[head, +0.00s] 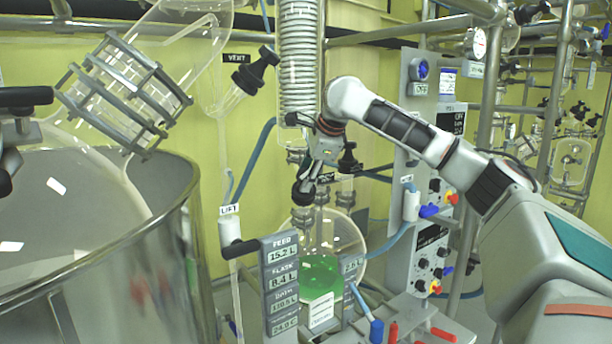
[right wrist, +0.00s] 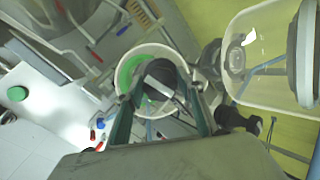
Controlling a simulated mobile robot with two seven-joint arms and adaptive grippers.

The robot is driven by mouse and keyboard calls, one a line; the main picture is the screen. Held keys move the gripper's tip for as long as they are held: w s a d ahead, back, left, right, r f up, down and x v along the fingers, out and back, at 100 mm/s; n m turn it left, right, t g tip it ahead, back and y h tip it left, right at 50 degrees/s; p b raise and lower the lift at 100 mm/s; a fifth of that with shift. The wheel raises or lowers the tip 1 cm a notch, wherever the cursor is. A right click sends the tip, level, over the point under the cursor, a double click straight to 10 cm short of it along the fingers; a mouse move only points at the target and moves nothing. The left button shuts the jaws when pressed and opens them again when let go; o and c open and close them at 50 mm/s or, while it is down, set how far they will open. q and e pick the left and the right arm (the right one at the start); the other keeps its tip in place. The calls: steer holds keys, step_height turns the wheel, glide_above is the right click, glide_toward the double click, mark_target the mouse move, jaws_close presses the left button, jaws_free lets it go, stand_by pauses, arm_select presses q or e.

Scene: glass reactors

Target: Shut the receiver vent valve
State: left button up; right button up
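My right gripper (head: 318,172) reaches in from the right below the coiled condenser, pointing down at a black valve knob (head: 303,193) above the receiver flask (head: 335,240), which holds green liquid. A small label beside this knob is too small to read surely. In the right wrist view the gripper (right wrist: 160,112) has its two fingers apart, with a black knob (right wrist: 158,75) between and beyond them. Contact is not clear. The flask (right wrist: 124,75) shows behind it.
The coiled condenser (head: 299,50) stands just above my right gripper. A black knob (head: 348,160) is close on its right. A control panel (head: 425,220) and metal posts stand further right. A large steel vessel (head: 170,260) fills the lower left. Readout signs (head: 280,285) stand before the flask.

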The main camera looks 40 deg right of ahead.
steer(key=shift+o, duration=0.5)
steer(key=shift+r, duration=0.1)
steer(key=shift+s+a+r, duration=0.1)
steer(key=shift+s+r, duration=0.15)
steer(key=shift+r, duration=0.15)
steer(key=v, duration=1.1)
steer(key=shift+s+f, duration=0.1)
steer(key=shift+f, duration=0.05)
